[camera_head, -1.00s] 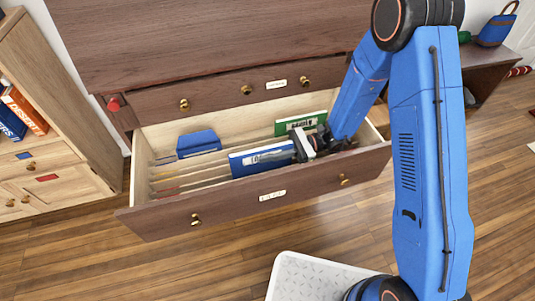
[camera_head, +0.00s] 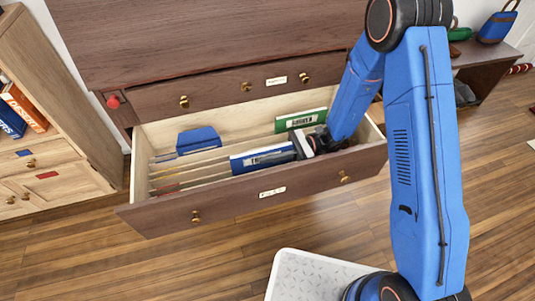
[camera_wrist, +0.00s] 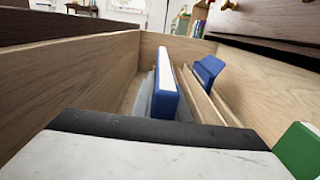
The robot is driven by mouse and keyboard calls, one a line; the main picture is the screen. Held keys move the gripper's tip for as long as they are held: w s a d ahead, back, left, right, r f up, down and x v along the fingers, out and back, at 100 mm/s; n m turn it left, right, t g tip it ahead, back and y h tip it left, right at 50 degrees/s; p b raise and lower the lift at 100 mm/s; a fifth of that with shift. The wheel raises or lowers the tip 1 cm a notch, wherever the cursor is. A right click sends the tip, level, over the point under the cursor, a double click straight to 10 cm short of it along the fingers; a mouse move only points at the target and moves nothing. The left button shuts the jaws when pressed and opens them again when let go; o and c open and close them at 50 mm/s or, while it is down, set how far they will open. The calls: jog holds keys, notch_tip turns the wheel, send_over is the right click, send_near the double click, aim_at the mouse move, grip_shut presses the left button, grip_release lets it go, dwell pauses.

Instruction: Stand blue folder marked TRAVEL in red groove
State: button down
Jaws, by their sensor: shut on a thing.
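A blue folder (camera_head: 262,158) with a white label stands in the front part of the open drawer (camera_head: 225,205). The label's writing is too small to read. My gripper (camera_head: 299,146) is shut on the folder's right end. In the wrist view the folder (camera_wrist: 166,84) shows narrow edge on, beyond the gripper, near the thin dividers. Small coloured marks show at the left ends of the grooves; a reddish one (camera_head: 168,188) is near the front. The folder's bottom edge is hidden, so I cannot tell whether it is seated in a groove.
Another blue folder (camera_head: 198,140) leans at the back left of the drawer. A green folder (camera_head: 300,121) stands at the back right, close to my arm. The drawer's walls surround the gripper. A wooden bookshelf (camera_head: 50,130) stands at the left.

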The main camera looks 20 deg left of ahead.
jog(key=shift+f, duration=0.6)
jog(key=c, duration=1.6)
grip_release()
jog(key=shift+c, duration=0.2)
jog(key=shift+r, duration=4.5)
